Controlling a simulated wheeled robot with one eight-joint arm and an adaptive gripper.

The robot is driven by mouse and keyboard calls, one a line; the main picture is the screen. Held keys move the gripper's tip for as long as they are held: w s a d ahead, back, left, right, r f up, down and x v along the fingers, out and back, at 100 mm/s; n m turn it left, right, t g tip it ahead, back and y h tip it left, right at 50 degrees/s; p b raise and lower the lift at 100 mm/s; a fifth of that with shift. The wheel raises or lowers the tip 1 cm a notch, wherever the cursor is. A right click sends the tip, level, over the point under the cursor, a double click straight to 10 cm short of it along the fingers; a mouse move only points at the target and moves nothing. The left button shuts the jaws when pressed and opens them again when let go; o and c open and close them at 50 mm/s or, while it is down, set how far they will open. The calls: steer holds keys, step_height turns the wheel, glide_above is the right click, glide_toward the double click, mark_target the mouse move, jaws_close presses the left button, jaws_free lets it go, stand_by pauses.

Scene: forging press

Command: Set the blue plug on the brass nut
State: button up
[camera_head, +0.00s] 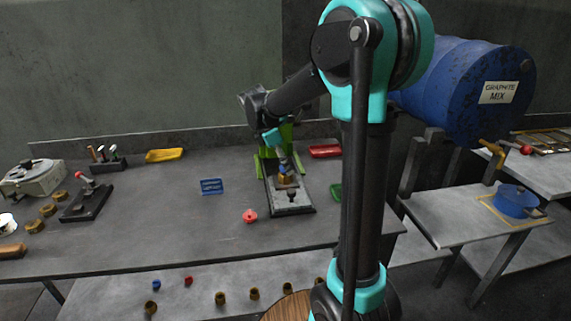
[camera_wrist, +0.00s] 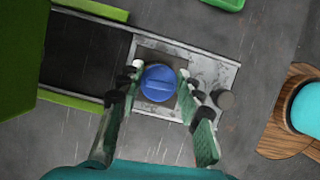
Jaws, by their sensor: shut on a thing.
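The blue plug (camera_wrist: 158,86) is a round blue disc with a slot across its face, seen from above in the wrist view. My gripper (camera_wrist: 160,73) has its two fingers on either side of the plug and is shut on it. In the head view my gripper (camera_head: 284,170) reaches down over the grey bed of the green press. A brass nut (camera_head: 288,184) shows just below the gripper on that bed. In the wrist view the plug hides the nut, so I cannot tell whether the two touch.
The green press frame (camera_head: 267,166) stands close to my gripper. A red knob (camera_head: 250,216) and a blue sign (camera_head: 212,186) are on the bench. Several brass nuts (camera_head: 220,298), a red plug (camera_head: 188,281) and another blue piece (camera_head: 156,285) are on the lower shelf.

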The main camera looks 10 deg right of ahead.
steer(key=shift+f, duration=0.2)
steer(key=o, duration=0.8)
steer(key=shift+r, duration=0.15)
steer(key=d+v, duration=0.1)
steer(key=v, duration=0.8)
steer(key=shift+r, duration=0.45)
steer(key=shift+a, duration=0.1)
